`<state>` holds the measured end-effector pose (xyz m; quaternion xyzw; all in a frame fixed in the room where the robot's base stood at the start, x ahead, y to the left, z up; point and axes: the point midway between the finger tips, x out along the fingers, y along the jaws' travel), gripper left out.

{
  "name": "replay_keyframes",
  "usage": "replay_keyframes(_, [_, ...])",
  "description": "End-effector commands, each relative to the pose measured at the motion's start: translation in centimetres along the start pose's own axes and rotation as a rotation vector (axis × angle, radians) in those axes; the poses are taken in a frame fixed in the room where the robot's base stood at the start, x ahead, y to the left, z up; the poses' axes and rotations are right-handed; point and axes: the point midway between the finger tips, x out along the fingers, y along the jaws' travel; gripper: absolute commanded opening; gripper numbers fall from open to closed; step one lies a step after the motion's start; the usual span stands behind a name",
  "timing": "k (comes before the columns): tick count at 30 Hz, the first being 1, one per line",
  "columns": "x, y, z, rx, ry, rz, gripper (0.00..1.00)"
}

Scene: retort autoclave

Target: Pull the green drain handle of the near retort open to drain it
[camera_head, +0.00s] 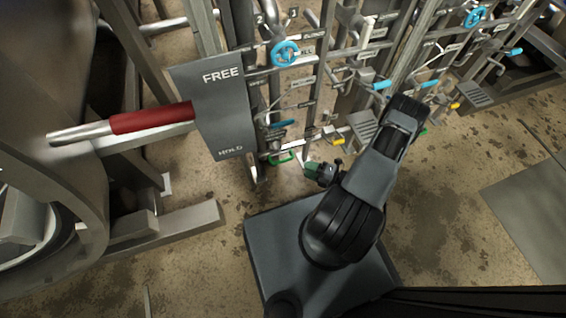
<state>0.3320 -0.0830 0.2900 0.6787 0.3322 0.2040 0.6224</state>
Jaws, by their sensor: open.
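A green drain handle (281,158), a small loop, sits low on the pipe rack just right of the grey FREE/HOLD plate. My gripper (312,170) is a little right of this handle and slightly lower in the picture, apart from it as far as I can tell. Its jaws are open, with green at the tips, and I see nothing between them. The near retort (45,170) is the large metal vessel at the left. Another green handle (423,132) shows farther right, partly hidden behind my arm.
The grey FREE/HOLD plate (222,110) and a red lever (150,118) stand left of the handle. Blue handwheels (285,54), blue levers (382,85) and a yellow handle (338,142) crowd the rack. The stained floor (450,220) is open at the right.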

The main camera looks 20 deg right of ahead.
Motion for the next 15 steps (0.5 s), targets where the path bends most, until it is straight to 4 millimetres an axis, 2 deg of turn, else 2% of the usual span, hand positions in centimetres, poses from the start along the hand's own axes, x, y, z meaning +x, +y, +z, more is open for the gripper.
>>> replay_keyframes(6, [4.3,-0.2,-0.1,-0.003,0.01,-0.002,0.42])
replay_keyframes(15, [9.1,-0.2,-0.1,-0.006,0.007,-0.002,0.42])
